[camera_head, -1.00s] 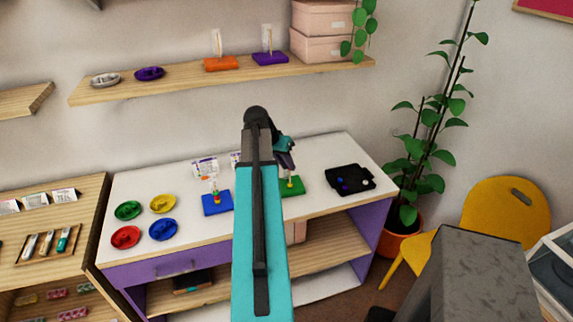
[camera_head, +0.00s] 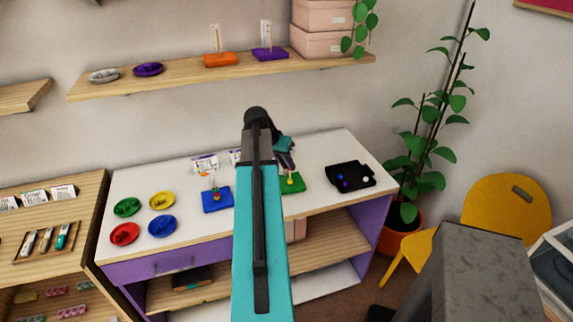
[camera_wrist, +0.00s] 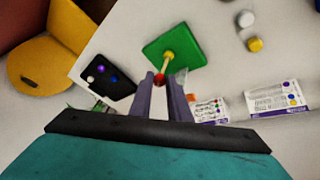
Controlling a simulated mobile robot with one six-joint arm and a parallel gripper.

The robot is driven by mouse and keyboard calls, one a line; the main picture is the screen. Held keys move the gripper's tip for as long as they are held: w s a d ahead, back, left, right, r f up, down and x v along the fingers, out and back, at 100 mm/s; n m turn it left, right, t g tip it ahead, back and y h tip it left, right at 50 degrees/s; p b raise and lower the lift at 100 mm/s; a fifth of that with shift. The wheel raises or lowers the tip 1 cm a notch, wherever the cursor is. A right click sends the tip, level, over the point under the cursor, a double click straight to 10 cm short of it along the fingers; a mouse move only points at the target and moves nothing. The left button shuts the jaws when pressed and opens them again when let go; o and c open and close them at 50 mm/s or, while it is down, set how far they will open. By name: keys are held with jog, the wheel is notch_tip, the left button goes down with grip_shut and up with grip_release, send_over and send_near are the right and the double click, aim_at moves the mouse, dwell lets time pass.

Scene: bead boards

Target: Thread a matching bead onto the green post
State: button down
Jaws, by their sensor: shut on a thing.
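The green board (camera_head: 297,186) stands on the white tabletop and also shows in the wrist view (camera_wrist: 180,42). Its pale yellowish post (camera_wrist: 168,62) points up toward the wrist camera. My gripper (camera_wrist: 160,82) is shut on a small red bead (camera_wrist: 159,78), which is at the post's upper end in the wrist view. I cannot tell whether the post passes through the bead. In the head view my arm hides part of the board, and the fingers (camera_head: 286,158) are just above it.
A blue board (camera_head: 217,200) with beads on its post stands left of my arm, near several coloured dishes (camera_head: 162,226). A black tray (camera_head: 340,185) with a few beads lies to the right. A white bead (camera_wrist: 245,18) and a yellow bead (camera_wrist: 254,45) lie near the green board.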

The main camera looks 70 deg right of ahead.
jog(key=c, duration=1.6)
grip_release()
jog(key=shift+r, duration=0.1)
jog(key=shift+b+v, duration=1.7)
jog(key=shift+v, duration=5.1)
